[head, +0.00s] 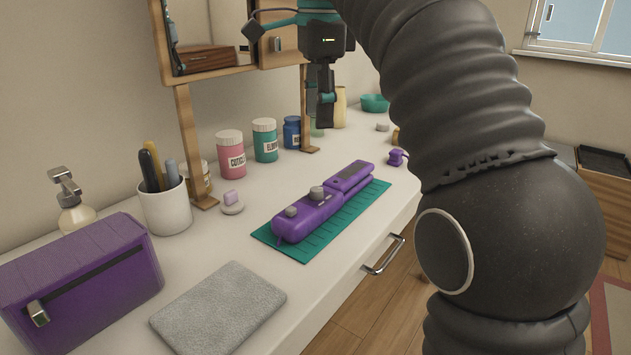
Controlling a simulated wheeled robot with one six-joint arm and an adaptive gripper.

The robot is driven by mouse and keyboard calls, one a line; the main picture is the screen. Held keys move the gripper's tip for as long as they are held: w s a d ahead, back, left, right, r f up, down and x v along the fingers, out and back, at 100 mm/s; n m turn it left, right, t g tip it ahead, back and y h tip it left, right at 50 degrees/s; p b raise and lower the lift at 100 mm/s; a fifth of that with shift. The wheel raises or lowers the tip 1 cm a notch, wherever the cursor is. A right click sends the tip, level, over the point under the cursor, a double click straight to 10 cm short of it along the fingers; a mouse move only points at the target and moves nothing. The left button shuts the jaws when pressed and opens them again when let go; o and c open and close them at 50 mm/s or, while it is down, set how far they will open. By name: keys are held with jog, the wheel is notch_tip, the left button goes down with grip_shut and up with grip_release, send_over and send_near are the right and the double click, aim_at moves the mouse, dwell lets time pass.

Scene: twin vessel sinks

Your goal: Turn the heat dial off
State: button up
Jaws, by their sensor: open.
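A purple hair tool (337,197), like a flat iron, lies on a green mat (306,251) on the white counter. Two grey knobs stand up from its near half: a larger knob (317,192) and a smaller knob (290,211) nearer its end. I cannot tell which one is the heat dial, and their settings are too small to read. My gripper (325,120) points down in front of the mirror frame, above and behind the hair tool, apart from it. It looks empty. Its fingers are seen nearly edge-on, with the jaws open.
A purple pouch (85,285), grey cloth (218,309) and brush cup (165,205) lie to the left. A pink jar (231,155), teal jar (265,140) and mirror post (189,140) stand behind. A drawer handle (384,254) juts out in front. My arm blocks the right side.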

aim_at(316, 189)
jog(key=f+b, duration=0.1)
jog(key=f, duration=0.3)
jog(key=f+b, duration=0.2)
jog(key=f, duration=0.3)
jog(key=f+b, duration=0.2)
jog(key=f, duration=0.2)
jog(key=shift+w+a+f, duration=0.15)
jog(key=shift+w+f, duration=0.15)
jog(key=shift+w, duration=0.1)
grip_shut()
